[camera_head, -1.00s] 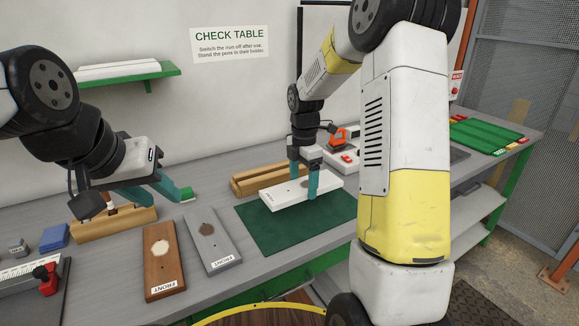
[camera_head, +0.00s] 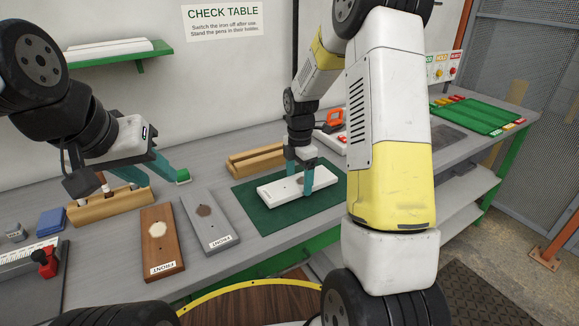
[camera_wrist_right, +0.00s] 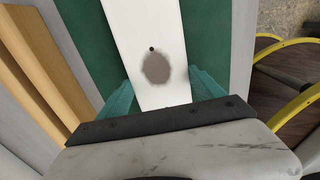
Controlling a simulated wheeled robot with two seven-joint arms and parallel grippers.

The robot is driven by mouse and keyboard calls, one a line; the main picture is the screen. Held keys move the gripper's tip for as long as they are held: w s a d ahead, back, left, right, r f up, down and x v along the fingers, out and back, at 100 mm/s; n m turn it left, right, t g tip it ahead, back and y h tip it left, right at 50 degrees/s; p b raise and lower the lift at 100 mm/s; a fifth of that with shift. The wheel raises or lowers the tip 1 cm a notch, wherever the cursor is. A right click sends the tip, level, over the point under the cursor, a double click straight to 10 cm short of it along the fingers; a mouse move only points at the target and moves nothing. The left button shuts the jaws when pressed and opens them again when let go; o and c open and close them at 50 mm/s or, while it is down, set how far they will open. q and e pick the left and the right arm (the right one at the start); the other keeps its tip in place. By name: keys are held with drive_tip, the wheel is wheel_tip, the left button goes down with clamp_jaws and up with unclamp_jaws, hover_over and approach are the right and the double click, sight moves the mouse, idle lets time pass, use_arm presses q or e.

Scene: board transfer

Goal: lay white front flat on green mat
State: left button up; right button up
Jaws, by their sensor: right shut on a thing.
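The white front (camera_head: 322,177), a long white board with a grey-brown patch and a small dark hole, is level over the green mat (camera_head: 262,219). It appears to lie on the mat or just above it; I cannot tell whether it touches. My right gripper (camera_head: 299,184) is shut across the board's long edges near its middle. In the right wrist view, the white front (camera_wrist_right: 146,22) runs away between the teal fingers with the mat on both sides. My left gripper (camera_head: 165,180) is open and empty, above the back left of the table.
A brown board (camera_head: 159,256) and a grey board (camera_head: 203,239), both labelled FRONT, lie left of the mat. Wooden blocks (camera_head: 255,158) stand behind the mat. A blue block (camera_head: 51,219) and a red clamp (camera_head: 44,261) are at the left. A green tray (camera_head: 478,116) lies far right.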

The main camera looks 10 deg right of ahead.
drive_tip(key=shift+f, duration=0.35)
idle(0.4)
drive_tip(key=o, duration=1.7)
drive_tip(key=shift+r, duration=3.9)
